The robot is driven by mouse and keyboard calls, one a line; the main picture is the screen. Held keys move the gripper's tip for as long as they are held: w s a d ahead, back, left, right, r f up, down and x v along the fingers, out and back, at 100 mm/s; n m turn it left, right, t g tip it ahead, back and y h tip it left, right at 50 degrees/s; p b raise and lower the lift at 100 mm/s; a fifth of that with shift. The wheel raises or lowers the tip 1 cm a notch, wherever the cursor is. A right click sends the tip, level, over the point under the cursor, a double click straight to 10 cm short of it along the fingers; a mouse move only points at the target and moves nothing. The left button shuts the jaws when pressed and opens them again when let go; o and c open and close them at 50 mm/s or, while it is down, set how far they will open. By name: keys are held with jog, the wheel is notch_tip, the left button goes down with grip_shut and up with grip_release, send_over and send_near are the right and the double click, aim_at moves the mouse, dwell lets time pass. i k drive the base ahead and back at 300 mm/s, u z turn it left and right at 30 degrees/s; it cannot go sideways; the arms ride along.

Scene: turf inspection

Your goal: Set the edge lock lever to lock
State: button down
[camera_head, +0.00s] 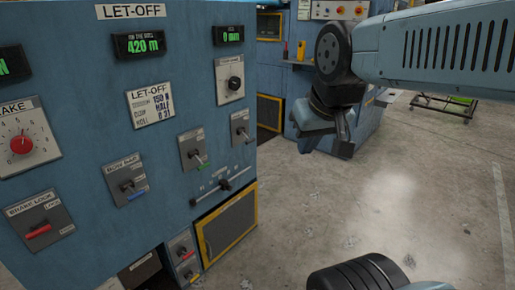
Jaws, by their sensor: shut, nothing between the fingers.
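A blue machine panel (85,90) fills the left side, headed LET-OFF. No label that I can read says edge lock, so I cannot tell which lever it is. Two more small levers, one red-tipped (183,253), are lower down. My gripper (343,152) is shut and empty, in the air right of the panel, apart from every lever.
A horizontal slider (225,184) and a yellow-framed dark hatch (228,229) are on the panel's lower right. A red dial (21,144) is at left, a black knob (234,84) upper right. Another blue machine (290,85) stands behind. The concrete floor (420,185) at right is open.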

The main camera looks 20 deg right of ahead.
aim_at(246, 136)
jog(key=z, duration=0.15)
jog(key=i, duration=1)
jog(key=u, duration=0.05)
